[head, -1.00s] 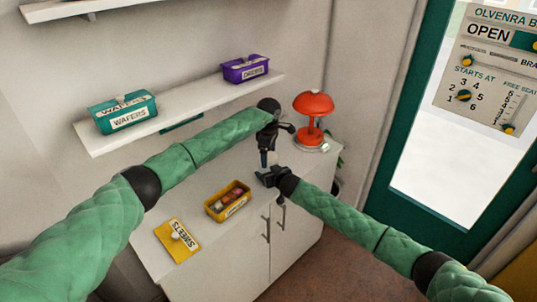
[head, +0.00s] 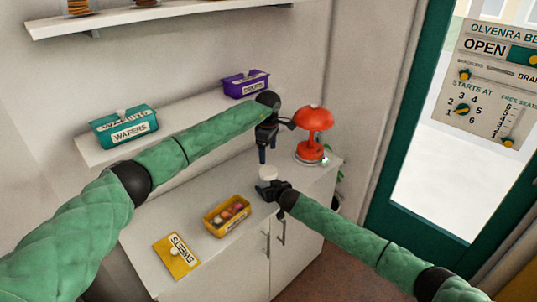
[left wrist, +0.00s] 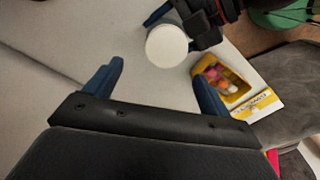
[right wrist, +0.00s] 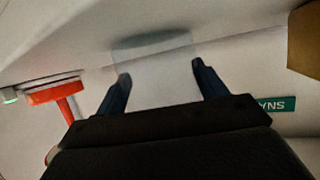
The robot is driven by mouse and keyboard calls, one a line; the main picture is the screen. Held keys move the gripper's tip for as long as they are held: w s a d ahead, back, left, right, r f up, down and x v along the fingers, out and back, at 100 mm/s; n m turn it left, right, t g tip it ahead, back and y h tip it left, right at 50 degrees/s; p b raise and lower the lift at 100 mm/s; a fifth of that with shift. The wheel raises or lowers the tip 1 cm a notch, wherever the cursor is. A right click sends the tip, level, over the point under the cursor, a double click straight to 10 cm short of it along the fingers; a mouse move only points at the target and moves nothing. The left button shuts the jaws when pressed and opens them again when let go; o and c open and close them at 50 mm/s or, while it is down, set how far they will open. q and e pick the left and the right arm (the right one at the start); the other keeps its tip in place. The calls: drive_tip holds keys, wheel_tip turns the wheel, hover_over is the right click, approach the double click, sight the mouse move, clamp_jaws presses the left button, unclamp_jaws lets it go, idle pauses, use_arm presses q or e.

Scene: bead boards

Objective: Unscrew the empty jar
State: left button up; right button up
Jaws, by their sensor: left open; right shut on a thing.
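The jar has a white lid (head: 268,173) and stands upright above the cabinet top. In the left wrist view its round lid (left wrist: 166,46) lies ahead of my left fingers. In the right wrist view the clear body (right wrist: 158,65) shows faintly between my right fingers. My right gripper (head: 267,189) is shut on the jar from the side. My left gripper (head: 267,157) points down above the lid, open and empty, apart from it. I cannot tell whether the jar's base touches the cabinet.
A yellow box of sweets (head: 212,230) and its yellow lid (head: 182,265) lie on the cabinet top (head: 155,238). A red lamp (head: 313,120) stands behind on the right. A shelf (head: 180,137) holds a teal wafers box (head: 112,140) and a purple box (head: 240,90).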

sight(268, 170)
use_arm(q)
drive_tip(key=m, duration=0.3)
drive_tip(key=shift+s+d, duration=0.15)
drive_tip(key=shift+s, duration=0.25)
drive_tip(key=shift+f+m, duration=0.1)
drive_tip(key=shift+m, duration=0.8)
drive_tip(key=shift+f, duration=3.95)
drive_tip(key=c, duration=1)
drive_tip(key=n, duration=0.6)
drive_tip(key=shift+n, duration=0.4)
drive_tip(key=o, duration=1.1)
